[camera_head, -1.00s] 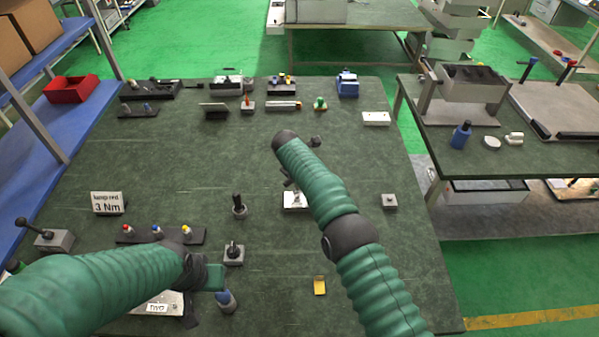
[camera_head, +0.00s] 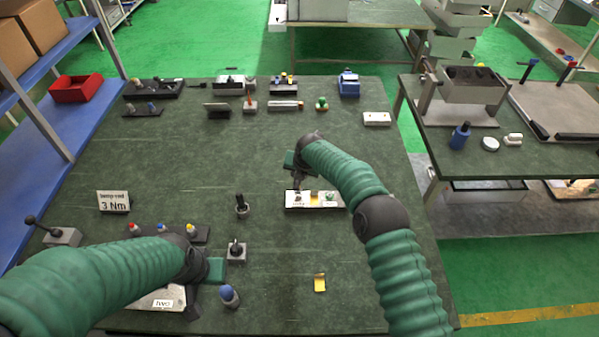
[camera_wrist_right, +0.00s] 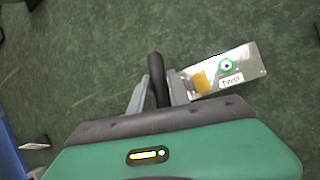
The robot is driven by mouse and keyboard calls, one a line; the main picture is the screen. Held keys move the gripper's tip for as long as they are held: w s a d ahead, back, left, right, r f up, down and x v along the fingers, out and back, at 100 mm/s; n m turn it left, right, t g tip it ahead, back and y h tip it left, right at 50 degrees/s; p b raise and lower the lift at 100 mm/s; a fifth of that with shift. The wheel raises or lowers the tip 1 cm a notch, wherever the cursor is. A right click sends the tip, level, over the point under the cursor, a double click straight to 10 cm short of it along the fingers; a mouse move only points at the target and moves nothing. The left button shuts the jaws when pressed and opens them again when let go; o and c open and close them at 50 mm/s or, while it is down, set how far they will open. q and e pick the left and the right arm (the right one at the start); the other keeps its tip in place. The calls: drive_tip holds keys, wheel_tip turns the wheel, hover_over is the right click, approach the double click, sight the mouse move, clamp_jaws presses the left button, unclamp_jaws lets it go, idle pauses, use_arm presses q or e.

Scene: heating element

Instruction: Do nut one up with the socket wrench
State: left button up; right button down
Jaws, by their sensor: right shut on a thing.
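My right gripper (camera_head: 299,183) is over the left part of a pale plate (camera_head: 315,207) in the head view. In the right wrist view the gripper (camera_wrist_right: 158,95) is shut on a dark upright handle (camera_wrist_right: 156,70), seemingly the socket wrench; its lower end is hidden. Beside it the plate (camera_wrist_right: 252,58) shows a green-ringed stud or nut (camera_wrist_right: 227,66), a label "two" (camera_wrist_right: 231,80) and a yellow patch. The plate's other end, presumably with nut one, is hidden there. My left gripper (camera_head: 203,285) is low over another plate labelled "two" (camera_head: 163,303); its fingers are unclear.
A rack with red, blue and yellow-topped pieces (camera_head: 162,230), a sign "lamp red 3 Nm" (camera_head: 113,201), two dark-handled pieces (camera_head: 241,206) (camera_head: 236,251), a blue-topped piece (camera_head: 229,296) and a yellow block (camera_head: 320,283) stand nearby. Several fixtures line the back edge. The table's middle is mostly clear.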

use_arm(q)
drive_tip(key=shift+d+f, duration=0.1)
use_arm(e)
drive_tip(key=shift+d+f, duration=0.1)
drive_tip(key=n+b, duration=0.1)
drive_tip(key=n+y, duration=0.1)
drive_tip(key=n, duration=0.1)
drive_tip(key=shift+a+f+g+b, duration=0.1)
drive_tip(key=shift+a+g+b, duration=0.2)
drive_tip(key=shift+a+b, duration=0.1)
drive_tip(key=shift+n+y, duration=0.3)
drive_tip(key=shift+n, duration=0.2)
use_arm(q)
drive_tip(key=shift+s+x, duration=0.2)
drive_tip(key=shift+x, duration=0.75)
use_arm(e)
drive_tip(key=shift+d+r, duration=0.1)
drive_tip(key=shift+r, duration=0.1)
use_arm(q)
drive_tip(key=shift+f, duration=0.1)
drive_tip(key=shift+f+b, duration=0.2)
drive_tip(key=shift+b, duration=0.25)
drive_tip(key=shift+f, duration=0.25)
